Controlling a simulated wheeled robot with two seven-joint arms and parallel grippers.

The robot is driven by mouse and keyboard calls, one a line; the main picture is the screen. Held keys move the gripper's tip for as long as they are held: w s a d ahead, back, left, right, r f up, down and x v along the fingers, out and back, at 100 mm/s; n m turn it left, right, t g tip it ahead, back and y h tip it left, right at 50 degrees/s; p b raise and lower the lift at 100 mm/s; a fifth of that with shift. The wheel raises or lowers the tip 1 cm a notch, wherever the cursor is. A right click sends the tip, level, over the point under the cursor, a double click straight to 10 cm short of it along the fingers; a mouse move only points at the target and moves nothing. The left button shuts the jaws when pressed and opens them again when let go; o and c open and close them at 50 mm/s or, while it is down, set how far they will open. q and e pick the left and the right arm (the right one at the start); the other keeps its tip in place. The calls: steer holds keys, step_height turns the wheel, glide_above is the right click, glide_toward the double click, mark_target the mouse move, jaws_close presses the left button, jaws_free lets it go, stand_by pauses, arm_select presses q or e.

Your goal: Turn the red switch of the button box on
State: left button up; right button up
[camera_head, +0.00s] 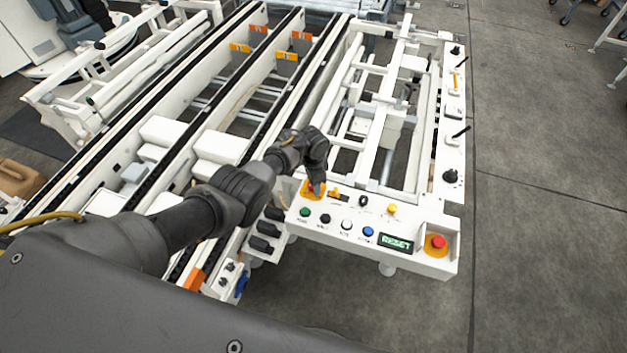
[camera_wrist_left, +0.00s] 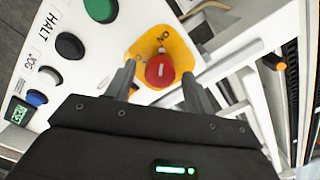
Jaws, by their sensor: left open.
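The button box (camera_head: 345,226) is a white panel with several coloured buttons and a display reading RESET. The red switch (camera_wrist_left: 160,71) is a round red knob on a yellow plate (camera_wrist_left: 148,46), with a short pale mark on its face. Lettering that reads ON upside down is on the plate above the knob in the left wrist view. My left gripper (camera_head: 317,186) is over the panel's far left corner and largely hides the switch in the head view. Its fingers (camera_wrist_left: 159,78) are open, one on each side of the knob. Contact cannot be told. My right gripper is out of view.
Green (camera_head: 304,212), black, white and blue (camera_head: 368,231) buttons line the panel. A red emergency button (camera_head: 438,242) on yellow stands at its right end. Conveyor rails (camera_head: 150,150) run on the left.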

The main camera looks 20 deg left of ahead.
arm_select(q)
step_height(320, 180, up, 11)
steer(key=p, duration=0.2)
steer(key=shift+f, duration=0.15)
stand_by(0.5)
